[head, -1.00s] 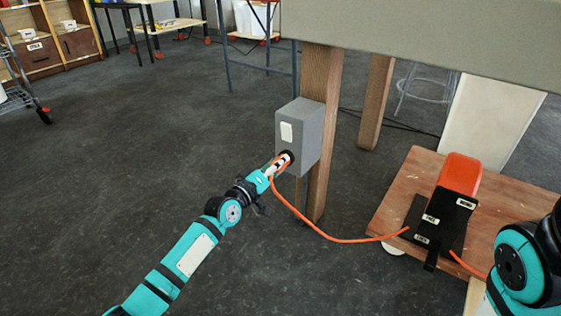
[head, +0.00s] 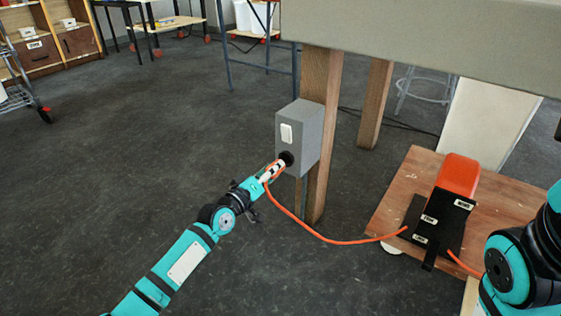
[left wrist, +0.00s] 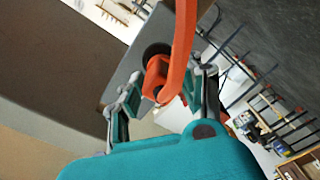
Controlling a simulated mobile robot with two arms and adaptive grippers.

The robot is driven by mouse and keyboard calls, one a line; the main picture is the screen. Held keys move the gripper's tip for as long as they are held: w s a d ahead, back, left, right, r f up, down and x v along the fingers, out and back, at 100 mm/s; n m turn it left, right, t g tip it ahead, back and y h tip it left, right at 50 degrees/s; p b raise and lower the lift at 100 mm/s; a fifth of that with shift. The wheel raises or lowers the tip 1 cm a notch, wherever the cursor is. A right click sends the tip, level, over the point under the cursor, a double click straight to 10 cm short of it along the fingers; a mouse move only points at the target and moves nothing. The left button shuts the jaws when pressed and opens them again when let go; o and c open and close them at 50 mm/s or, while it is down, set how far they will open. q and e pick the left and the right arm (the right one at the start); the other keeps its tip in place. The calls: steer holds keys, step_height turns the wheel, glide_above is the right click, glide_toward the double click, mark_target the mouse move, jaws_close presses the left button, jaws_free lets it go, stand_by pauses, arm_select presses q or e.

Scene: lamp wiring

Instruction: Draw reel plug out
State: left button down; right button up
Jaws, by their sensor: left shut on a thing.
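A grey socket box (head: 311,142) is fixed to a wooden table leg, with a dark round hole (head: 287,158) low on its front. The orange reel plug (left wrist: 158,78) shows in the left wrist view between the fingers of my left gripper (head: 271,173). The gripper is shut on the plug in front of the hole. I cannot tell whether the plug's tip is still inside the hole. An orange cord (head: 318,233) runs from the plug to the orange reel (head: 459,174). My right gripper is out of view; only part of that arm shows.
The reel and its black labelled plate (head: 424,228) are on a low wooden platform (head: 505,205). A table (head: 430,30) overhangs the box, with another wooden leg (head: 375,103) behind. Open dark floor (head: 150,140) lies to the left.

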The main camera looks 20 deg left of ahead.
arm_select(q)
steer(key=shift+p+v, duration=0.45)
steer(key=shift+v, duration=0.7)
